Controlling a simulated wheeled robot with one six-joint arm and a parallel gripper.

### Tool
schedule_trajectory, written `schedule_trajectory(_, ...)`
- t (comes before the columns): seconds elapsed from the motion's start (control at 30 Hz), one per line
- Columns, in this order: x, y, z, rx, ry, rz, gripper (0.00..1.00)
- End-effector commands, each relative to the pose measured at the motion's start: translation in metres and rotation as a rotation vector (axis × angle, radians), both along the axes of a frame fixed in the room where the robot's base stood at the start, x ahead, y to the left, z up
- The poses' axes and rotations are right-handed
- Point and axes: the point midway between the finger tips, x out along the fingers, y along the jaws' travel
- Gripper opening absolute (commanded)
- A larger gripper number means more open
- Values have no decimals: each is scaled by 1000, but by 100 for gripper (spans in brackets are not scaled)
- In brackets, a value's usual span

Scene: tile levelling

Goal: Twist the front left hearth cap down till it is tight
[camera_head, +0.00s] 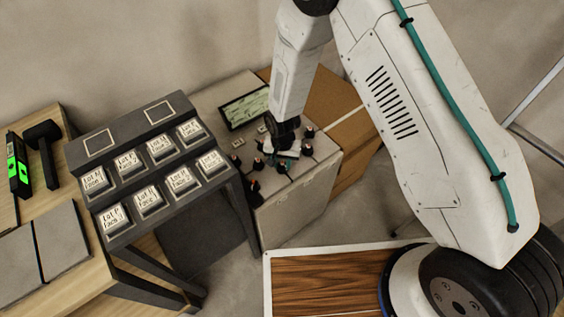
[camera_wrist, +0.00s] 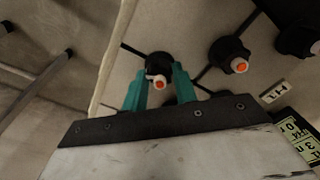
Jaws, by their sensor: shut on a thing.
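In the wrist view, a black cap (camera_wrist: 157,62) with an orange-tipped white stem sits on the grey tiled surface. My gripper (camera_wrist: 159,78) has its two teal fingers on either side of this cap, shut on it. In the head view, my gripper (camera_head: 283,158) is low over the grey tiled block (camera_head: 300,201), among several dark caps with orange tips. The fingers and wrist partly hide the held cap there. How tight it is cannot be told.
Close neighbours in the wrist view are a second cap (camera_wrist: 230,54) and a third cap (camera_wrist: 297,41). A small label (camera_wrist: 273,92) lies near them. In the head view, a dark rack (camera_head: 131,171) of labelled packs stands left, and a wood-topped panel (camera_head: 320,285) lies in front.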

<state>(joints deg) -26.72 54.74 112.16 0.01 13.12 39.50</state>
Motion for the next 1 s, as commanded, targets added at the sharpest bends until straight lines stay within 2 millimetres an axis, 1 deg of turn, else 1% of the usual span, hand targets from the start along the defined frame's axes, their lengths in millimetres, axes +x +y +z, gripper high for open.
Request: schedule_trajectory(1.0, 1, 0, 1, 2, -2, -963, 5)
